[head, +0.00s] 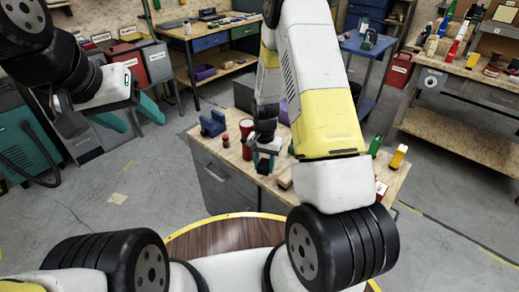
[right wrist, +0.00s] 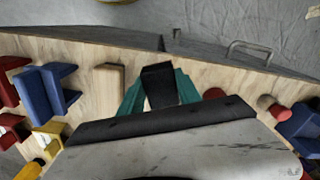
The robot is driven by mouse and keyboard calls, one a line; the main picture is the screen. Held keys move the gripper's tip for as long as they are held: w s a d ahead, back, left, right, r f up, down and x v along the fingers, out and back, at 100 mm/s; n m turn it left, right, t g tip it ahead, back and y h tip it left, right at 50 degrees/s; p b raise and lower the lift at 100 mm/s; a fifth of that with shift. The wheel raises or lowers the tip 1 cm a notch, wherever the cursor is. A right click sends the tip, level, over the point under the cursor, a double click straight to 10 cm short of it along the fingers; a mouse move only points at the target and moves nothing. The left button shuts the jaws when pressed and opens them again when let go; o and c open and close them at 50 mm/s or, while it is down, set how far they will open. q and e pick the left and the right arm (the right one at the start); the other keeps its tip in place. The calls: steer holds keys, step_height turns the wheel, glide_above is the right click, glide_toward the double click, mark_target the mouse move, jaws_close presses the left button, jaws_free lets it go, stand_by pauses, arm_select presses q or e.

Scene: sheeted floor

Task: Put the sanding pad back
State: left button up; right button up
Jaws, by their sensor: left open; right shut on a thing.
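My right gripper (head: 264,162) is over the wooden top of the workbench (head: 212,148), its teal fingers pointing down. In the right wrist view its fingers (right wrist: 160,92) are shut on a dark block, which I take to be the sanding pad (right wrist: 160,82). The pad is between the fingers, over or on the bench top; I cannot tell whether it touches the wood. In the head view the pad is too small to make out clearly. My left gripper (head: 130,115) is open and empty at the left, over the floor and away from the bench.
A pale wooden block (right wrist: 108,88) and a blue bracket (right wrist: 45,90) lie beside the right gripper. A red cylinder (head: 247,136), a blue tool (head: 213,124), a green bottle (head: 375,146) and a yellow bottle (head: 398,156) also stand on the bench. A drawer handle (right wrist: 250,50) projects from its front.

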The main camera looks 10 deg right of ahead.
mark_target(267, 159)
steer(key=w+d, duration=0.1)
steer(key=w, duration=0.1)
steer(key=shift+w+d+f, duration=0.2)
steer(key=shift+w+d, duration=0.1)
steer(key=shift+d, duration=0.05)
steer(key=shift+f, duration=1.7)
steer(key=shift+f, duration=0.15)
steer(key=o, duration=1.3)
